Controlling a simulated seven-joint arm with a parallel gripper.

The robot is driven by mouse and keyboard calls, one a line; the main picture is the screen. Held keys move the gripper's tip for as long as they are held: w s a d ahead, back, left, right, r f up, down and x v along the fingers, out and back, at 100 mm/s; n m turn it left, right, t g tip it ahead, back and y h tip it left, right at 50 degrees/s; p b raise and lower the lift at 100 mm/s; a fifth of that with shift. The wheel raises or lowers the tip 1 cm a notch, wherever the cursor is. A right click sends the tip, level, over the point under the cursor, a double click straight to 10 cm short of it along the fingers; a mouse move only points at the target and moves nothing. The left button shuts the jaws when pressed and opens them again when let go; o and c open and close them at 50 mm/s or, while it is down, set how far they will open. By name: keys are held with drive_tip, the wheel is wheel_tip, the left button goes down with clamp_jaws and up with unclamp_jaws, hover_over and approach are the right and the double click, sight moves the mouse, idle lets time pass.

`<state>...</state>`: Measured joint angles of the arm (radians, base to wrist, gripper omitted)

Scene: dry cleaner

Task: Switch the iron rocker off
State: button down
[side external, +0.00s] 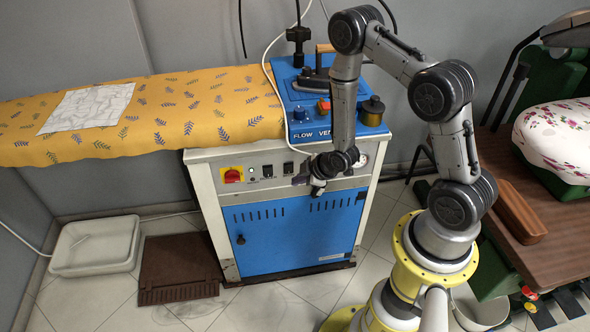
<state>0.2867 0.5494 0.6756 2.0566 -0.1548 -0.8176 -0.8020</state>
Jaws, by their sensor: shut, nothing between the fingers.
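The ironing station's pale front panel (215,178) carries a red rotary knob on a yellow plate (232,175) and two small black rocker switches, the left one (267,171) and the middle one (288,168). Their labels and positions are too small to read, so I cannot tell which is the iron's or whether it is on. My gripper (318,190) is shut and empty, low in front of the panel, to the right of these rockers. My wrist covers the panel there. I cannot tell whether the fingertips touch it.
The iron (315,80) rests on the blue top (285,72), near a brass-coloured cap (373,107) and hanging cables. A round gauge (361,160) is right of my wrist. A yellow patterned board (190,85) extends left; a wooden table (540,235) stands right.

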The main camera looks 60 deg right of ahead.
sight(288, 168)
drive_tip(key=shift+w+d+r, duration=0.1)
drive_tip(key=shift+w+d, duration=1.3)
drive_tip(key=shift+w, duration=0.1)
drive_tip(key=shift+w+d+r, duration=0.1)
drive_tip(key=shift+w+d, duration=0.1)
drive_tip(key=shift+w, duration=0.05)
drive_tip(key=shift+r, duration=0.1)
drive_tip(key=shift+r, duration=0.7)
drive_tip(key=shift+s, duration=0.1)
